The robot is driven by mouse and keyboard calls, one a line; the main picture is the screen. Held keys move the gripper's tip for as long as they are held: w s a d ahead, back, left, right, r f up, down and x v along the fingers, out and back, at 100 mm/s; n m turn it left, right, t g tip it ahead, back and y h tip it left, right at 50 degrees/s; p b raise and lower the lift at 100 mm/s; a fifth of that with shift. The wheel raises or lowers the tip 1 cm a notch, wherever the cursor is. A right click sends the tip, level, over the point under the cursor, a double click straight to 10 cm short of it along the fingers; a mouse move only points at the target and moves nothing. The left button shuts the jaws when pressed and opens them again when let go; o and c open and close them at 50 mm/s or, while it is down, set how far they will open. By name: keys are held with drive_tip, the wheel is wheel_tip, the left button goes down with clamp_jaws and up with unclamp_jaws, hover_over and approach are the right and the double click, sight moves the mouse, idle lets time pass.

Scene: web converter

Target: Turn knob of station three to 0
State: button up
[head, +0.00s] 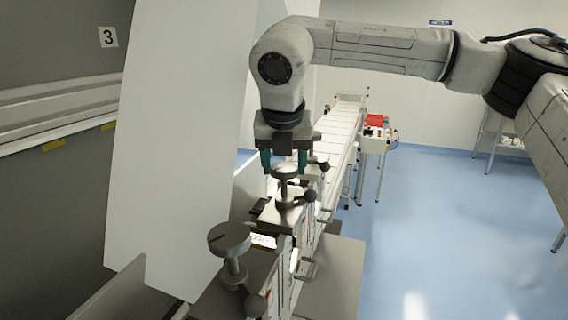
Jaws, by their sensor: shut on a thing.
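A sign with the number 3 (108,37) is on the grey wall at the upper left. A row of grey metal stations with round knobs runs away from me. My gripper (285,160) points down with its teal fingers on either side of the middle round knob (285,172), and is shut on it. A larger, nearer knob (230,238) stands free at the front. A small lit number display (263,240) sits between these two knobs; its digits are too small to read. The knob's pointer or scale cannot be made out.
A tall pale panel (180,130) stands close on the left of the knobs. A white conveyor (338,130) runs to the back. The blue floor (440,230) on the right is clear.

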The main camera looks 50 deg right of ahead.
drive_tip(key=shift+d+f+n+t+b, duration=0.15)
drive_tip(key=shift+n+t+b, duration=0.25)
drive_tip(key=shift+n+b, duration=0.65)
drive_tip(key=shift+s+n+t+y+b, duration=0.1)
drive_tip(key=shift+n+t+y+b, duration=0.2)
drive_tip(key=shift+n+y+b, duration=0.6)
drive_tip(key=n+y+b, duration=0.1)
drive_tip(key=n, duration=0.3)
drive_tip(key=shift+d+t, duration=0.1)
drive_tip(key=shift+t, duration=0.2)
drive_tip(key=n+y, duration=0.1)
drive_tip(key=n, duration=0.4)
drive_tip(key=n+y+p, duration=0.1)
drive_tip(key=n, duration=0.1)
drive_tip(key=n+y, duration=0.1)
drive_tip(key=n, duration=0.1)
drive_tip(key=shift+d+r+g, duration=0.25)
drive_tip(key=shift+g, duration=0.15)
drive_tip(key=n+p, duration=0.1)
drive_tip(key=n, duration=0.1)
drive_tip(key=n+g+y+p, duration=0.1)
drive_tip(key=n, duration=0.1)
drive_tip(key=shift+n+y, duration=0.25)
drive_tip(key=shift+y, duration=0.05)
drive_tip(key=shift+d+f+n+g+p, duration=0.1)
drive_tip(key=shift+n+g+p, duration=0.25)
drive_tip(key=shift+n, duration=0.65)
